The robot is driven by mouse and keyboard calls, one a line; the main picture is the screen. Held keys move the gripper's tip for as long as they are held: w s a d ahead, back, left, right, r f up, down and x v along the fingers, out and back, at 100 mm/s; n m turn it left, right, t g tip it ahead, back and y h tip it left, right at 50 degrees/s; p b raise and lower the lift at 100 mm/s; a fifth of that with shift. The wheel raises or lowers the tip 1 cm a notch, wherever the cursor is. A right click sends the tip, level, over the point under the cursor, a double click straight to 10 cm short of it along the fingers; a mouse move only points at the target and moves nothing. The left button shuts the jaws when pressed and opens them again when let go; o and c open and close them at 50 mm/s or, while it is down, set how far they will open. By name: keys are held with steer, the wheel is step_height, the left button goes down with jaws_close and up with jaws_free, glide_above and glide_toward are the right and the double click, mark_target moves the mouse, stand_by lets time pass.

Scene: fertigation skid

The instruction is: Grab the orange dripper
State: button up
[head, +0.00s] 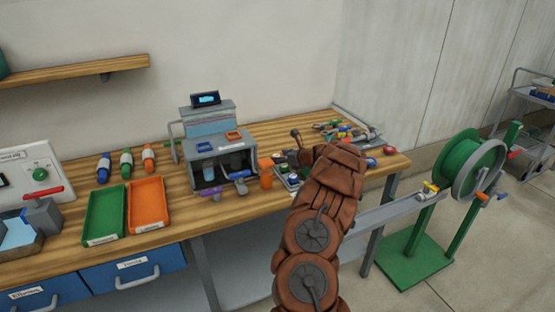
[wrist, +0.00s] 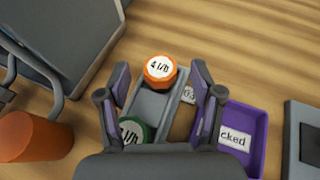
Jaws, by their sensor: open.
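The orange dripper (wrist: 159,69), a round cap with a "4 l/h" label, sits at the far end of a grey holder (wrist: 152,103) in the wrist view. My gripper (wrist: 161,75) is open, with one purple-padded finger on each side of the dripper and visible gaps between. A green dripper (wrist: 132,130) with a similar label is at the near end of the holder, partly hidden by the gripper body. In the head view my brown arm covers this area, and I cannot make out the orange dripper there.
A purple tray (wrist: 257,125) labelled "...cked" lies right of the holder. A grey machine (head: 221,158) stands left of my arm. Green (head: 104,238) and orange (head: 149,228) trays lie farther left.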

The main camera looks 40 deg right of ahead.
steer(key=shift+c, duration=0.3)
steer(key=c, duration=0.8)
steer(key=shift+r, duration=0.1)
steer(key=shift+c, duration=0.2)
